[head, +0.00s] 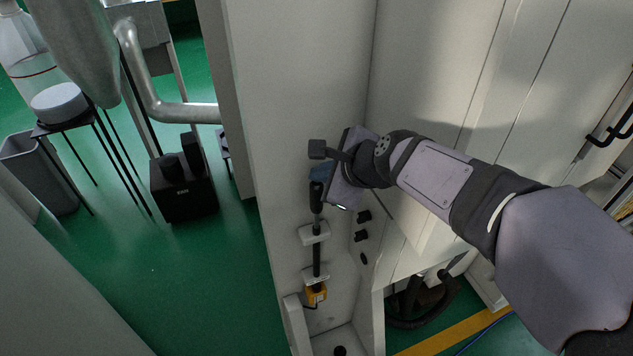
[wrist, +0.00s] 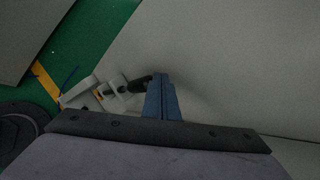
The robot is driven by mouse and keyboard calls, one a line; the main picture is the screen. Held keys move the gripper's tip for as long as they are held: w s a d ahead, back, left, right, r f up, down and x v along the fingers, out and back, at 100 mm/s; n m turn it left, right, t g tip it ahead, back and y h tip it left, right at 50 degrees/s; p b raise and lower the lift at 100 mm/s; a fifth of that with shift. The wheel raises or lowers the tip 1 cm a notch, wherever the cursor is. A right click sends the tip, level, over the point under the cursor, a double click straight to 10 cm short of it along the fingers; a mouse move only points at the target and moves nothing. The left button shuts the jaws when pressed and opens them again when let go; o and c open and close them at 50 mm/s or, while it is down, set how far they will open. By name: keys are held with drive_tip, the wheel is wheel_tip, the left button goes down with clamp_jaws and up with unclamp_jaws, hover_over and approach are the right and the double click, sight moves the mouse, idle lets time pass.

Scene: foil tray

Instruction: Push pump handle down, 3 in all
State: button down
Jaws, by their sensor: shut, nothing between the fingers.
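The pump handle (head: 316,196) is a black grip on top of a dark upright rod, held by white brackets (head: 314,233) on the pale wall. An orange block (head: 316,293) sits at the rod's lower end. My gripper (head: 321,173) is just above the top of the handle, its blue fingers shut and empty. In the wrist view the shut blue fingers (wrist: 161,98) stand beside the black handle (wrist: 139,84), which they partly hide. I cannot tell whether they touch it.
Pale cabinet walls (head: 300,90) stand close behind and left of my gripper. Small black knobs (head: 362,236) are on the wall right of the rod. A black box (head: 183,190) and a grey bin (head: 40,175) stand on the green floor at left.

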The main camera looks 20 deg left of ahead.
sight(320, 191)
drive_tip(key=shift+s+f+b, duration=0.1)
drive_tip(key=shift+f+b, duration=1.85)
drive_tip(key=shift+f, duration=0.6)
idle(1.8)
drive_tip(key=shift+r, duration=0.2)
drive_tip(key=shift+r+p, duration=2.95)
drive_tip(key=shift+p, duration=0.1)
wheel_tip(320, 191, up, 5)
drive_tip(key=p, duration=0.5)
